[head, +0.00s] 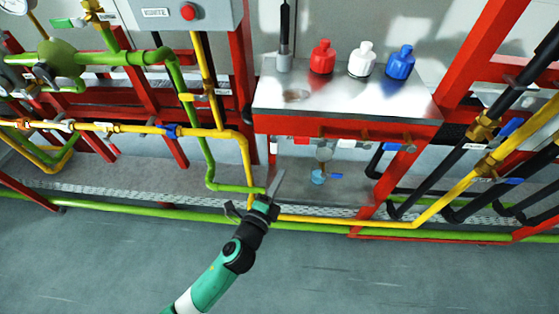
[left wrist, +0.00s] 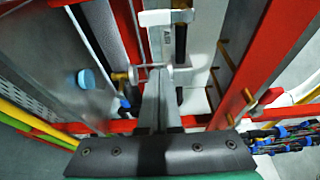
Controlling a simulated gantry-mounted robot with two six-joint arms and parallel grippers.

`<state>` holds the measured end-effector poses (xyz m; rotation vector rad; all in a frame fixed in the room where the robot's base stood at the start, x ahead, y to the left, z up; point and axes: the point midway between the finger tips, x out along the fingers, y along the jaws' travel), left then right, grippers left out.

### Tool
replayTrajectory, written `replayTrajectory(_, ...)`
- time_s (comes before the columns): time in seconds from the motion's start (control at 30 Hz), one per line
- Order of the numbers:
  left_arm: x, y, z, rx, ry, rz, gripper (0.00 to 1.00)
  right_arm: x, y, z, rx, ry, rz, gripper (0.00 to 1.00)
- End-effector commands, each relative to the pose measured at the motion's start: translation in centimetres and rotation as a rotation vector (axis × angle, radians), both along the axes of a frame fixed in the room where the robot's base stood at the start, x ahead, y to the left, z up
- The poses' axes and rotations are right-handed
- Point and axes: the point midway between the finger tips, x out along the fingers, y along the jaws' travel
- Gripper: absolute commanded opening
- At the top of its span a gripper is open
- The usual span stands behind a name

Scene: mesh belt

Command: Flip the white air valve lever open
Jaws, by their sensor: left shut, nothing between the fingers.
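A small white lever (head: 347,143) shows under the front edge of the steel bench, between a red and a blue one. It is too small to tell its angle. My left gripper (head: 277,181) is shut and empty, below and left of that lever, in front of the lower shelf. In the left wrist view its fingers (left wrist: 161,78) are together, close to a thin grey rod and a brass fitting (left wrist: 132,75). A white part (left wrist: 166,17) lies beyond the fingertips; I cannot tell whether it is the lever. My right gripper is not in view.
The steel bench (head: 270,100) carries red (head: 322,57), white (head: 361,60) and blue (head: 400,63) bottles. A blue cup (head: 318,177) is on the lower shelf. Yellow and green pipes run beside my gripper. Red frame posts flank the bench. The floor (head: 400,280) in front is clear.

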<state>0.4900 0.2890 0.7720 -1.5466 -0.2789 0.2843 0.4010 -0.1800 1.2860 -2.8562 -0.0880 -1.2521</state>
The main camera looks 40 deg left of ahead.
Motion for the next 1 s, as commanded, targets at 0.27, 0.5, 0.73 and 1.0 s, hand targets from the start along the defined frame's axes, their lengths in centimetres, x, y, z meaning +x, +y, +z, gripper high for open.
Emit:
replayTrajectory(0.27,4.3,1.7,-0.2,-0.002,-0.004,0.002,0.0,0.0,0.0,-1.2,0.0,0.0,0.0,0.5)
replayTrajectory(0.5,9.2,3.5,-0.3,-0.001,-0.003,0.001,0.0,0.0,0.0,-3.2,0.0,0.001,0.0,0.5)
replayTrajectory(0.73,6.9,6.1,0.3,-0.001,0.001,0.001,0.0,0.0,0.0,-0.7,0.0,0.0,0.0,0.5)
replayTrajectory(1.0,6.5,6.5,0.0,-0.001,-0.001,-0.001,0.0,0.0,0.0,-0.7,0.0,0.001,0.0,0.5)
